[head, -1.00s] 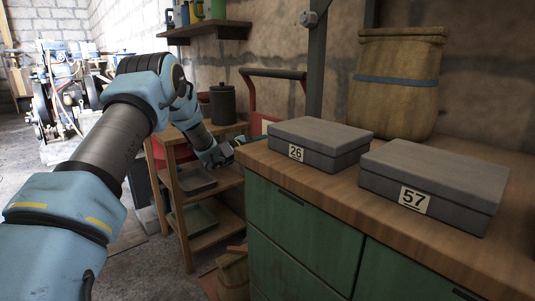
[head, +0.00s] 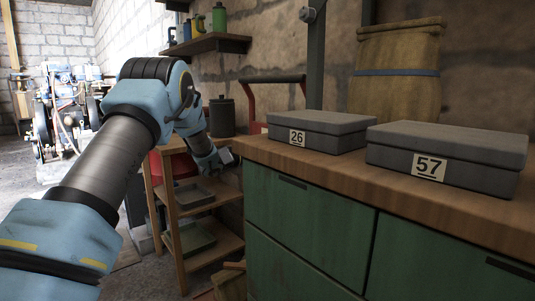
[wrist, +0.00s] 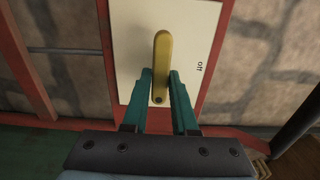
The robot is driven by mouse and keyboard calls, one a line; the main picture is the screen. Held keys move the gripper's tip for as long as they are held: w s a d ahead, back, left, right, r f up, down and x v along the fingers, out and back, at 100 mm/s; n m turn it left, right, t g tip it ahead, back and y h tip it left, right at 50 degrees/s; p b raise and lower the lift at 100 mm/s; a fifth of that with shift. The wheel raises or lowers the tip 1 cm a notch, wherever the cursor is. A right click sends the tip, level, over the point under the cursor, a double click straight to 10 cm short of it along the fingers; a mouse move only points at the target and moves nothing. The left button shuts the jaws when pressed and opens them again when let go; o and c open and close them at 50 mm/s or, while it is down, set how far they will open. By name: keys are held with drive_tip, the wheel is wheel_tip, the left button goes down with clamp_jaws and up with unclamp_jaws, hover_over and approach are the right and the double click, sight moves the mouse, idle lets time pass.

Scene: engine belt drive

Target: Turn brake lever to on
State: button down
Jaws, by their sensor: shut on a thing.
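The brake lever (wrist: 161,52) is a yellow bar on a pale plate (wrist: 130,42) in the wrist view. It stands nearly upright in that picture, with a dark round spot near its lower end. The word "off" is printed sideways on the plate, right of the lever. My gripper (wrist: 160,78) has its teal fingers on either side of the lever's lower part and is shut on it. In the head view my gripper (head: 226,158) is low beside the counter's left end, its fingers hidden. The lever cannot be made out there.
A wooden counter (head: 330,178) with green drawers carries grey boxes marked 26 (head: 318,123) and 57 (head: 460,145). A wooden shelf rack (head: 205,200) with trays stands below my arm. A red frame (wrist: 95,75) surrounds the plate. An engine (head: 70,110) is far left.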

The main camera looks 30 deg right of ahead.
drive_tip(key=shift+w+a, duration=0.1)
drive_tip(key=c, duration=0.7)
unclamp_jaws()
drive_tip(key=a, duration=0.3)
drive_tip(key=s+a, duration=0.1)
drive_tip(key=a, duration=0.3)
drive_tip(key=s+a, duration=0.1)
drive_tip(key=a, duration=0.2)
drive_tip(key=shift+s+a+p, duration=0.1)
drive_tip(key=shift+a+p, duration=0.15)
drive_tip(key=shift+p, duration=0.05)
